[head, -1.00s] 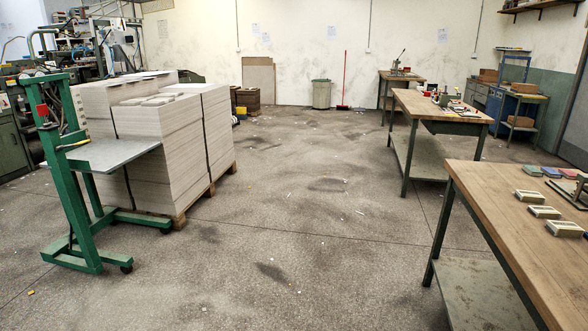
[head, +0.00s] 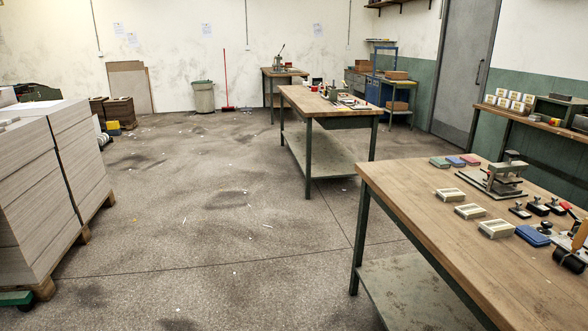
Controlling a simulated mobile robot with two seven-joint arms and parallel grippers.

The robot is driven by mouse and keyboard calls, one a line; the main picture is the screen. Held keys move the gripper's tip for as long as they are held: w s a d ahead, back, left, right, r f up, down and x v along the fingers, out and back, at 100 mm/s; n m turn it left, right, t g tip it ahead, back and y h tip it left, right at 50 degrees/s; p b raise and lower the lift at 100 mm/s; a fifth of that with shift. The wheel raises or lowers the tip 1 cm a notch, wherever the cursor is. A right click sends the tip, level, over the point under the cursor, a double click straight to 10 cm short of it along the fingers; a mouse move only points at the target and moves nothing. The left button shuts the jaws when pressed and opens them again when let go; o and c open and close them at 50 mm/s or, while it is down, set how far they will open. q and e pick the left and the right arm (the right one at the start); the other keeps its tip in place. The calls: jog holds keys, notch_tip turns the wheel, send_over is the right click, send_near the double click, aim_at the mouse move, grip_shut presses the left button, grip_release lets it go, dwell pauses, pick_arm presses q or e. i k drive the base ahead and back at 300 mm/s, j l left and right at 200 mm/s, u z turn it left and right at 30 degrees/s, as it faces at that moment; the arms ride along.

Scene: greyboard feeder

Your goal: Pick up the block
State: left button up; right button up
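I cannot tell which thing is the block. On the near right workbench (head: 420,190) lie three flat block-like pieces in a row: a green one (head: 440,162), a blue one (head: 456,161) and a reddish one (head: 470,159). Several cream, framed box-like pieces (head: 496,228) lie nearer the front, and a dark blue block-like piece (head: 532,235) lies to their right. Neither of my grippers is in the head view.
A press-like tool (head: 505,178) and stamp-like tools (head: 538,206) crowd the bench's right part. A second workbench (head: 330,108) stands behind. Grey board stacks (head: 50,185) on a pallet stand at left. The floor (head: 215,225) between is mostly open, with scraps.

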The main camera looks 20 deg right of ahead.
aim_at(499, 228)
jog(key=i+z, duration=0.1)
jog(key=i, duration=0.95)
jog(key=i+j+z, duration=0.1)
jog(key=i, duration=0.9)
jog(key=j+z, duration=0.1)
jog(key=z, duration=2.5)
